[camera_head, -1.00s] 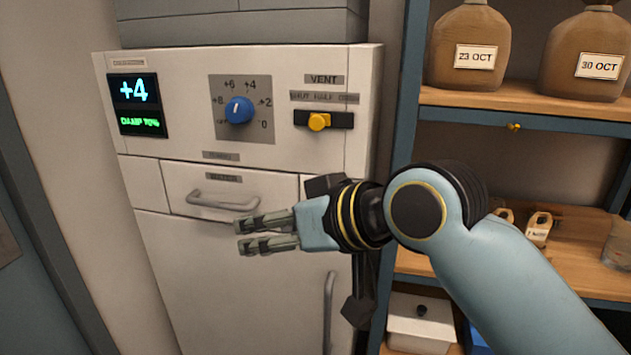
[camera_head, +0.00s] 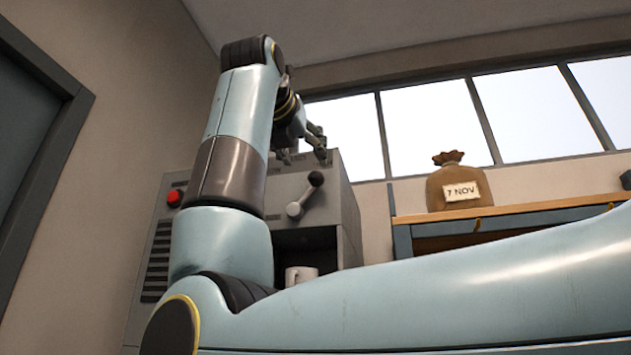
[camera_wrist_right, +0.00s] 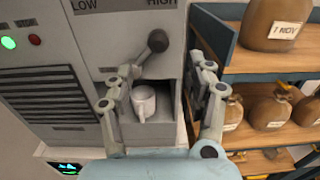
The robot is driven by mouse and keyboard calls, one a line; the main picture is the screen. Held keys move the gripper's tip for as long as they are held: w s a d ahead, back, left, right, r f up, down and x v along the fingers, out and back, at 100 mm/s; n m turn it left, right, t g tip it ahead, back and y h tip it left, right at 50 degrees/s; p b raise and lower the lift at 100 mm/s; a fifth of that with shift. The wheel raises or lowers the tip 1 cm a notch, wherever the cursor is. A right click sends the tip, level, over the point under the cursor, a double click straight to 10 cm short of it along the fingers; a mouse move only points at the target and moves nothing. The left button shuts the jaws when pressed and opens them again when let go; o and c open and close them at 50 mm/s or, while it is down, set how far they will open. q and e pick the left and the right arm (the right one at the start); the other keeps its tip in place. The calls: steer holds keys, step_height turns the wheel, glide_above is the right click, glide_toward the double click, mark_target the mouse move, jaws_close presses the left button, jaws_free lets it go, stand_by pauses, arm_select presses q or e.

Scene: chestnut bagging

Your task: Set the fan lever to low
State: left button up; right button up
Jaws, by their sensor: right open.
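The fan lever (camera_head: 316,179) has a dark round knob and a grey hub on the front of a grey machine (camera_head: 345,215). It tilts up and to the right. In the right wrist view the lever knob (camera_wrist_right: 157,40) stands below the HIGH end of a LOW–HIGH label (camera_wrist_right: 125,5). My right gripper (camera_head: 303,152) is raised near the machine's top front, above the lever in the head view. In the wrist view the gripper (camera_wrist_right: 168,72) is open and empty, with the knob beyond and between its fingers; the left finger partly covers the lever's base. My left gripper is out of view.
A white mug (camera_wrist_right: 144,103) sits in the machine's recess below the lever. A red button (camera_head: 174,198) and vent slots are at the left. A shelf (camera_head: 500,212) with a sack (camera_head: 458,183) stands to the right. My arm fills the lower head view.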

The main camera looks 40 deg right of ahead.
mark_target(314, 174)
steer(key=p+x, duration=0.4)
steer(key=x, duration=0.5)
steer(key=shift+w+d+r+p, duration=0.1)
steer(key=shift+w+d+p, duration=0.05)
steer(key=shift+w+p, duration=0.15)
steer(key=shift+w+d, duration=0.4)
steer(key=shift+d, duration=0.05)
jaws_close()
